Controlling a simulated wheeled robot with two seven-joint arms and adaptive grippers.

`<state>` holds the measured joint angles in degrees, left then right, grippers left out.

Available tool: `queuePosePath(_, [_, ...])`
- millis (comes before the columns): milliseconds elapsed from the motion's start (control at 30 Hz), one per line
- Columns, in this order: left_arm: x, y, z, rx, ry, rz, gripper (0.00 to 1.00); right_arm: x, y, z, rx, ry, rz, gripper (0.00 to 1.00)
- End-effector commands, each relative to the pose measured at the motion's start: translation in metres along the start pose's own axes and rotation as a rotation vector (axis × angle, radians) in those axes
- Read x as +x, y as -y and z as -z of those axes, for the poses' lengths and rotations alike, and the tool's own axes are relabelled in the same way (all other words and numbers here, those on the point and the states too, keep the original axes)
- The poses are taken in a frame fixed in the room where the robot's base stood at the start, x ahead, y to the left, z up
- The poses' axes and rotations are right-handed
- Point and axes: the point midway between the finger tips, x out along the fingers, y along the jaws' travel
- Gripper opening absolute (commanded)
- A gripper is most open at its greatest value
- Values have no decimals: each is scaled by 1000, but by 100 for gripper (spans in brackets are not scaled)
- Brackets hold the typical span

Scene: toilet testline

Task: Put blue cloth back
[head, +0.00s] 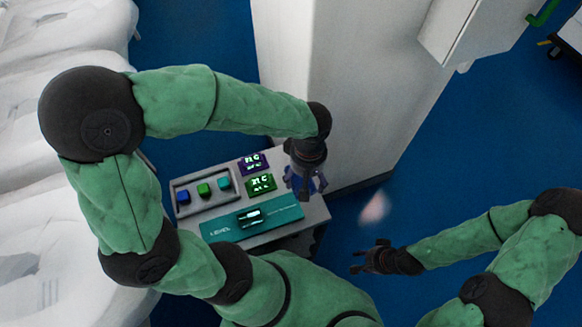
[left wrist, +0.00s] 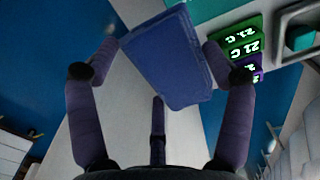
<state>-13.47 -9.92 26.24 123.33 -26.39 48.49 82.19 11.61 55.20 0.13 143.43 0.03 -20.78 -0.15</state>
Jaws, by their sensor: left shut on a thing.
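The blue cloth (left wrist: 165,60) is a flat, folded-looking rectangle in the left wrist view. My left gripper (head: 308,190) is shut on it, with fingers on both sides of the cloth. In the head view, the left gripper hangs over the right end of the grey console (head: 318,213), and only a bit of blue shows between its fingers. Whether the cloth touches the console cannot be told. My right gripper (head: 362,258) is empty, its fingers apart, over the blue floor right of the console.
The console bears a shallow tray (head: 178,211) with small blue, green and teal blocks, purple and green displays (head: 261,184) and a teal level panel (head: 225,231). A tall white cabinet (head: 350,100) stands behind. White toilets (head: 40,150) line the left. Blue floor is open at right.

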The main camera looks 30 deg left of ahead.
Motion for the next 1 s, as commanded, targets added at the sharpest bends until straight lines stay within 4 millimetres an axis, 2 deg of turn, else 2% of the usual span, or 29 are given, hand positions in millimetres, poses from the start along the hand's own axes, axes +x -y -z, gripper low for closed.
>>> queuePosePath(33, [8, 0, 13, -8, 1, 1, 50, 6, -2, 0, 0, 0, 0, 40])
queuePosePath(200, [25, -1, 49, -6, 1, 2, 50, 15, -5, 0, 0, 0, 0, 40])
queuePosePath(267, [30, -2, 61, -6, 1, 2, 50, 18, -6, 1, 0, 0, 0, 40])
queuePosePath(433, [60, -3, 83, -1, 1, 2, 50, 30, -10, 1, 0, 0, 0, 40])
queuePosePath(833, [85, -4, 106, 1, 0, 1, 50, 38, -14, 1, 0, 0, 0, 40])
queuePosePath(1000, [111, -4, 107, 3, 1, 1, 50, 53, -19, 2, 0, 0, 0, 40])
